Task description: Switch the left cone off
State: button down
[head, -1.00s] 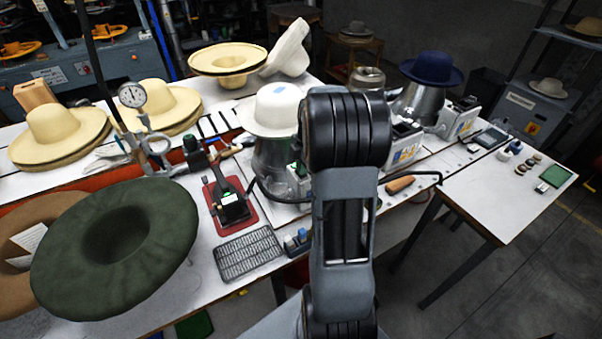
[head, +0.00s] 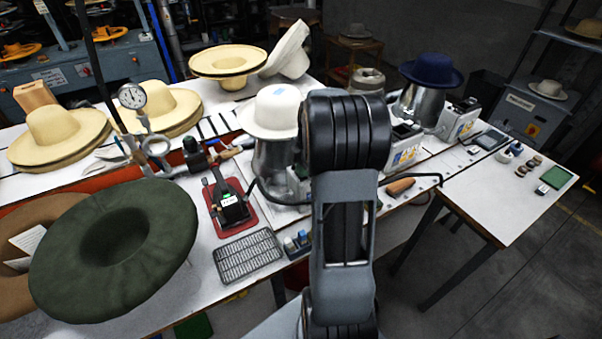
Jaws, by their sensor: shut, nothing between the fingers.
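The left metal cone (head: 270,158) stands on the table at the picture's middle, with a white hat (head: 271,112) over its top. Beside its right side is a small box with a green patch (head: 300,170), partly hidden behind my arm; I cannot make out its switch or its position. The right metal cone (head: 419,105) stands further right under a dark blue hat (head: 431,70), with a white control box (head: 459,122) beside it. My arm rises in front of the left cone's right side. My gripper is not visible.
A black tool on a red mat (head: 243,222) and a dark grid (head: 247,256) lie left of my arm. A large green hat (head: 115,248) and cream hats (head: 62,135) fill the left. A wooden-handled tool (head: 400,187) lies right of my arm.

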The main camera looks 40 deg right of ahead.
jog(key=shift+r+p, duration=1.95)
jog(key=shift+r, duration=1.3)
jog(key=m, duration=0.3)
jog(key=shift+f, duration=0.25)
jog(key=s+a+r+m+t, duration=0.1)
jog(key=s+a+r+m, duration=0.1)
jog(key=s+a+m, duration=0.2)
jog(key=s+a+r+m+t+h, duration=0.1)
jog(key=s+a+r+m+t, duration=0.1)
jog(key=a, duration=0.7)
jog(key=s+a+r+m+t, duration=0.1)
jog(key=s+a+r+m, duration=0.3)
jog(key=s+a+m, duration=0.2)
jog(key=shift+s+a+r+m+t+h, duration=0.3)
jog(key=shift+a+m+h, duration=0.1)
jog(key=shift+a+m, duration=0.4)
